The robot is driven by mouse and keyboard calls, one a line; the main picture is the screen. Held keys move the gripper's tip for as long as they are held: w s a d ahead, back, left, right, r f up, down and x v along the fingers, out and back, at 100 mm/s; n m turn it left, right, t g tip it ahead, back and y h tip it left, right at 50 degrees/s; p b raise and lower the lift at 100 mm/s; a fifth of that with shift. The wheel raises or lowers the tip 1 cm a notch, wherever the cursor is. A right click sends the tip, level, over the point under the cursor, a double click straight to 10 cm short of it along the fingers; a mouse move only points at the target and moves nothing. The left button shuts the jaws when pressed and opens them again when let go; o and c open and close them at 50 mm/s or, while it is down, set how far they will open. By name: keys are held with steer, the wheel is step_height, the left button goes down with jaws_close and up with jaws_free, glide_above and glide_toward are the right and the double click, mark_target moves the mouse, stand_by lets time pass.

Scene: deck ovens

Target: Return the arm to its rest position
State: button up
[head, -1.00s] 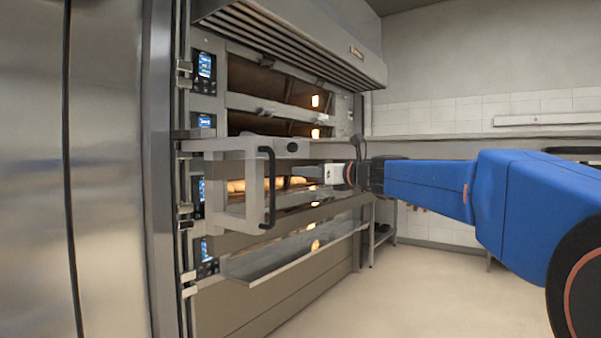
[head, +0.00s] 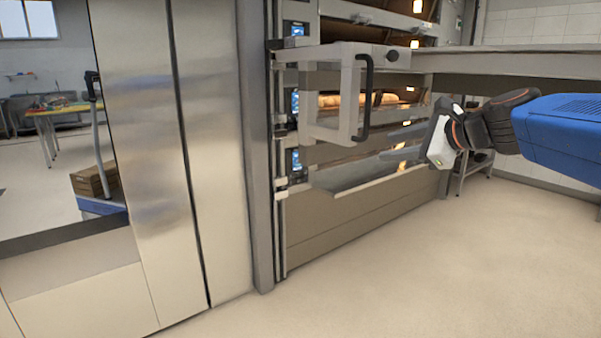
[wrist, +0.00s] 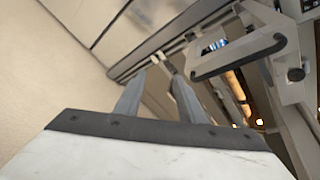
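My gripper (head: 390,146) shows in the head view in front of the deck oven. It is at the end of my blue arm, which reaches in from the right. Its two grey fingers point left toward the oven front. In the wrist view my gripper (wrist: 158,80) has its fingers apart with nothing between them. It is open and empty, clear of the grey frame with the dark handle (head: 366,97).
The deck oven (head: 345,230) has lit decks with bread (head: 350,99) in one. A long grey shelf (head: 520,62) runs above my gripper. A steel cabinet (head: 150,130) stands left. The floor (head: 430,275) in front is clear.

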steer(key=s+d+f+n+g+h, duration=0.3)
steer(key=s+f+n, duration=0.7)
steer(key=s+f, duration=0.4)
steer(key=s+d+f+n+g+h, duration=0.3)
steer(key=s+f+n, duration=0.7)
steer(key=s+f, duration=0.5)
steer(key=shift+d+f+n+g+h, duration=0.15)
steer(key=shift+f+n+g+h, duration=0.25)
steer(key=shift+f+h, duration=0.3)
steer(key=shift+w, duration=0.1)
steer(key=shift+c, duration=0.4)
steer(key=shift+d, duration=0.15)
steer(key=shift+c, duration=0.2)
